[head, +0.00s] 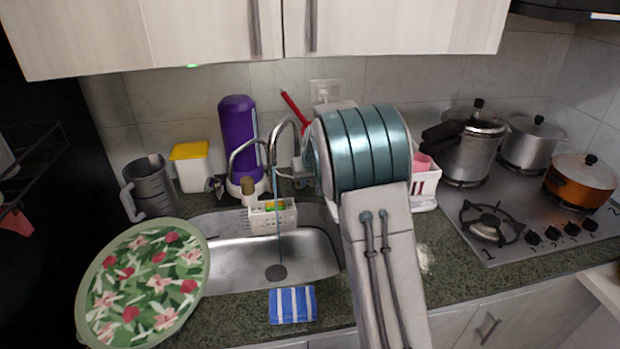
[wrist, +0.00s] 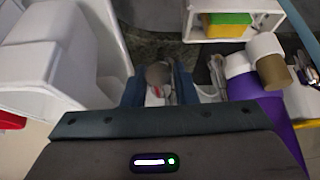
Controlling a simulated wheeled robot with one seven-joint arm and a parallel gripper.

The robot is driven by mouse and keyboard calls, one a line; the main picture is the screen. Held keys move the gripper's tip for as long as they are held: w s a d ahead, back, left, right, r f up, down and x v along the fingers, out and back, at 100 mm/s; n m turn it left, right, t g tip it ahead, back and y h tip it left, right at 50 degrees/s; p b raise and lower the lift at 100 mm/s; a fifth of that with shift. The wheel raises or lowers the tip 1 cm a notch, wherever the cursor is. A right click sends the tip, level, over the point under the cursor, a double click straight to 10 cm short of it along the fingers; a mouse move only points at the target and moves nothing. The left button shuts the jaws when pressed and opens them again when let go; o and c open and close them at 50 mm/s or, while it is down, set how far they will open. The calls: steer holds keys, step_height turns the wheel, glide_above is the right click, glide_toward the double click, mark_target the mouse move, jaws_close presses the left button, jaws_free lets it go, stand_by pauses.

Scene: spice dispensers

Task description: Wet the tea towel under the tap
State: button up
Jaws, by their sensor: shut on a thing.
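The tea towel (head: 292,305), blue with white stripes, lies folded on the counter at the sink's front edge. The tap (head: 285,128) has a curved metal spout over the sink (head: 310,262). A thin blue stream of water (head: 279,222) falls from it towards the drain, away from the towel. In the head view my gripper is hidden behind my arm, to the right of the tap. In the wrist view my gripper (wrist: 158,90) is shut on a round grey knob (wrist: 158,74), which looks like the tap handle. The fingers partly hide it.
A white caddy (head: 262,219) with a sponge hangs in the sink. A purple bottle (head: 238,140) stands behind it. A floral tray (head: 85,290) lies at the left front. A white rack (head: 425,190) stands right of the tap, near my arm. Pots stand on the hob at right.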

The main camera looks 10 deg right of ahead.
steer(key=o, duration=0.9)
steer(key=shift+r, duration=0.1)
steer(key=p+v, duration=0.2)
steer(key=v, duration=0.5)
steer(key=s+r+g, duration=0.2)
steer(key=s, duration=3.5)
steer(key=shift+s+r+m+g, duration=0.25)
steer(key=shift+r+m+g, duration=0.05)
steer(key=shift+r+g, duration=0.1)
